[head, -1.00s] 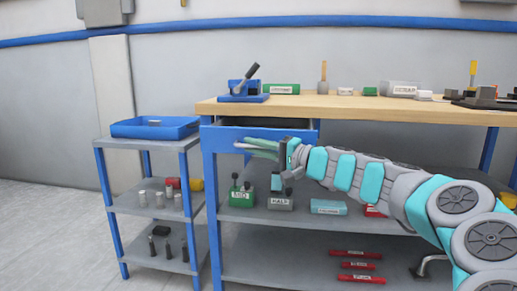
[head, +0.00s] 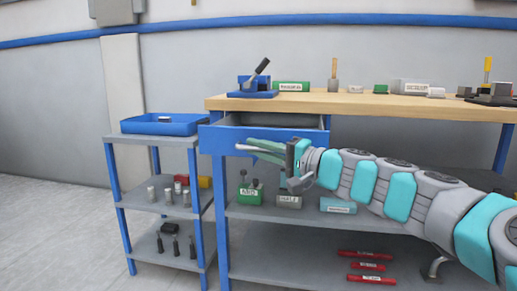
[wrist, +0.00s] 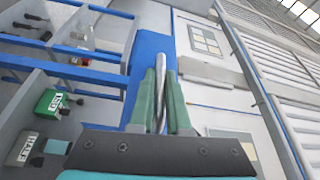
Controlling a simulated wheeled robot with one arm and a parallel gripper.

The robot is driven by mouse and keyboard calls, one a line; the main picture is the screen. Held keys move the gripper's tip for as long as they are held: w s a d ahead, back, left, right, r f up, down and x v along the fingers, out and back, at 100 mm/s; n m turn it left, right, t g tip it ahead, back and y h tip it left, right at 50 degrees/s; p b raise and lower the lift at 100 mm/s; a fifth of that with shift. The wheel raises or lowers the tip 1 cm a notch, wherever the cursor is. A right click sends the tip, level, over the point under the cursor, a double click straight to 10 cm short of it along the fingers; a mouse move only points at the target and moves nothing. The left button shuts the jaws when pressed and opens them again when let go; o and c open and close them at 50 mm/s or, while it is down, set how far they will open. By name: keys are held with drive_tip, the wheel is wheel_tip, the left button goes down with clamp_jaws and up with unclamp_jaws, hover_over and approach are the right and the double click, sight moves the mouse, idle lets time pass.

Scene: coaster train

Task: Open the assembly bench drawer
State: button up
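The assembly bench drawer (head: 221,139) has a blue front and stands pulled out from under the wooden bench top (head: 350,103). Its dark grey inside shows from above in the head view. My gripper (head: 248,147) reaches in from the right at the drawer front. In the wrist view its two green fingers (wrist: 161,85) are closed on the grey bar handle (wrist: 160,98), with the blue drawer front behind. The fingers hide part of the handle.
A side cart with a blue tray (head: 165,124) stands close to the left of the bench. On the shelf below the drawer are a green box (head: 250,194), a grey box (head: 289,201) and a teal box (head: 338,205). Floor is clear at the left.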

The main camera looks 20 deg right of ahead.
drive_tip(key=o, duration=0.5)
drive_tip(key=shift+c, duration=0.2)
drive_tip(key=v, duration=0.7)
drive_tip(key=shift+s+d, duration=0.25)
drive_tip(key=shift+s, duration=0.1)
